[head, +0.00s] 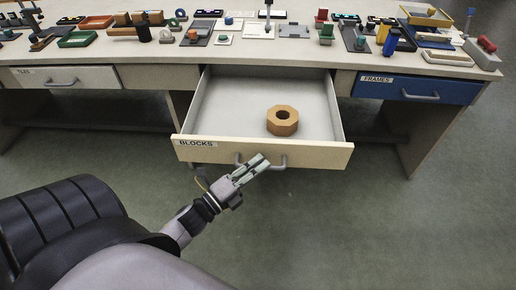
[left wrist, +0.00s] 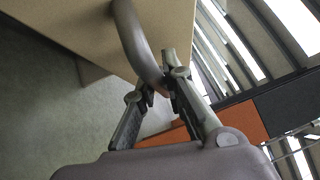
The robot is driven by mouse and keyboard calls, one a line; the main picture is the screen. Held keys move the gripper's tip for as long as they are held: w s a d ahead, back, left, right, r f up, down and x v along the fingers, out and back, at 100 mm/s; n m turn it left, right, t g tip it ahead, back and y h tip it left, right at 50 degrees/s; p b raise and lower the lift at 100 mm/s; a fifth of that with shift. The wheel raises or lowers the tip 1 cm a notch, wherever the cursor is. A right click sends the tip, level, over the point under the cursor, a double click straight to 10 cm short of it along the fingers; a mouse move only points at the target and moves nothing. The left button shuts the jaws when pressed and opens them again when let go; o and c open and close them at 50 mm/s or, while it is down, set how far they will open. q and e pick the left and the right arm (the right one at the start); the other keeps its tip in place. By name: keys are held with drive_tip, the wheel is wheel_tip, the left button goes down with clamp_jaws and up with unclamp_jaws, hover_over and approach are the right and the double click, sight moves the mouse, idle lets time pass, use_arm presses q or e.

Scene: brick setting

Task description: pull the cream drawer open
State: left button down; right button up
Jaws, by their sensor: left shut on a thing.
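The cream drawer (head: 225,151), labelled BLOCKS, stands pulled out from the middle of the workbench, and its inside shows. A wooden block with a hole (head: 282,121) lies in it, toward the right. My left gripper (head: 258,164) is at the grey handle (head: 283,160) on the drawer front. In the left wrist view the curved handle (left wrist: 135,40) runs down between the two fingers of my left gripper (left wrist: 158,90), which is shut on it. Part of the handle is hidden behind the gripper in the head view. My right gripper is not in view.
A white drawer (head: 95,77) on the left and a blue drawer labelled FRAMES (head: 415,89) on the right are closed. The bench top (head: 255,50) holds many small parts and trays. The floor (head: 330,230) in front of the open drawer is clear.

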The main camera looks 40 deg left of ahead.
use_arm(q)
drive_tip(key=shift+f, duration=0.1)
drive_tip(key=c, duration=1.7)
unclamp_jaws()
drive_tip(key=shift+o, duration=0.2)
drive_tip(key=shift+s, duration=0.1)
drive_tip(key=v, duration=1.1)
drive_tip(key=shift+s, duration=0.4)
drive_tip(key=shift+w+a, duration=0.1)
